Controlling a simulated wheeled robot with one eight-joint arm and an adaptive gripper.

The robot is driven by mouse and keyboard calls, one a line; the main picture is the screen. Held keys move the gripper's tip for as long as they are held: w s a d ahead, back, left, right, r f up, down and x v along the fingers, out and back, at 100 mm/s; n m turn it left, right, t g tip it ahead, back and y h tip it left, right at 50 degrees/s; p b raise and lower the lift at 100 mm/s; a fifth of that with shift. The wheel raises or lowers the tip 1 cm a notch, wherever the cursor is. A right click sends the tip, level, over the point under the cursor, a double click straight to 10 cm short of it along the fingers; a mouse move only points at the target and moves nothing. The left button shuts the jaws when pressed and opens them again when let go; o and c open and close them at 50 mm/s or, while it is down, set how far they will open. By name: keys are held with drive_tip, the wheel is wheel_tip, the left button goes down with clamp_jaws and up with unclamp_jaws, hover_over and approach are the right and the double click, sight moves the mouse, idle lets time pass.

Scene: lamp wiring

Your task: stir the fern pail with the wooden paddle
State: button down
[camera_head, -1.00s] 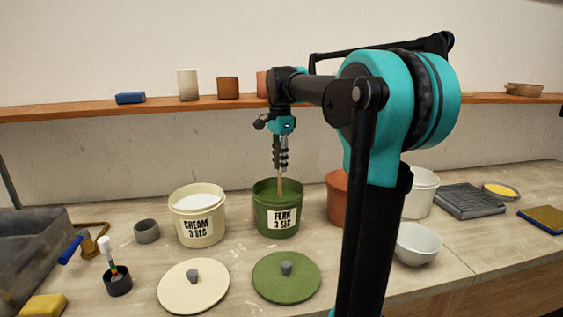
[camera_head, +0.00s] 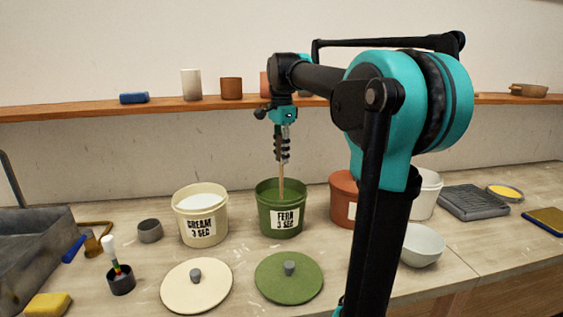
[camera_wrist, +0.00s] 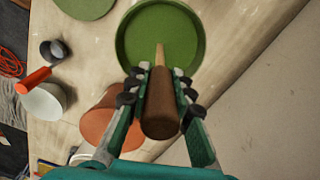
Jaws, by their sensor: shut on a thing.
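The fern pail (camera_head: 279,222) is a green bucket labelled "FERN 3 SEC", open, with green liquid inside. My gripper (camera_head: 282,148) is above it, pointing down, shut on the wooden paddle (camera_head: 281,186). The paddle's pale shaft goes down into the pail; its lower end is hidden. In the wrist view, the paddle's brown handle (camera_wrist: 161,103) is between the fingers, and the shaft points into the green pail (camera_wrist: 190,60). The paddle looks nearly upright. The green lid (camera_head: 289,277) lies on the table in front of the pail.
The cream pail (camera_head: 202,230) stands open to the left, its cream lid (camera_head: 197,285) in front. A terracotta pail (camera_head: 343,192) stands close on the right, partly behind my arm. A white bowl (camera_head: 422,246) is farther right. A shelf (camera_head: 70,111) runs along the wall behind.

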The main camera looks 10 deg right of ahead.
drive_tip(key=shift+r, duration=5.65)
drive_tip(key=shift+r, duration=2)
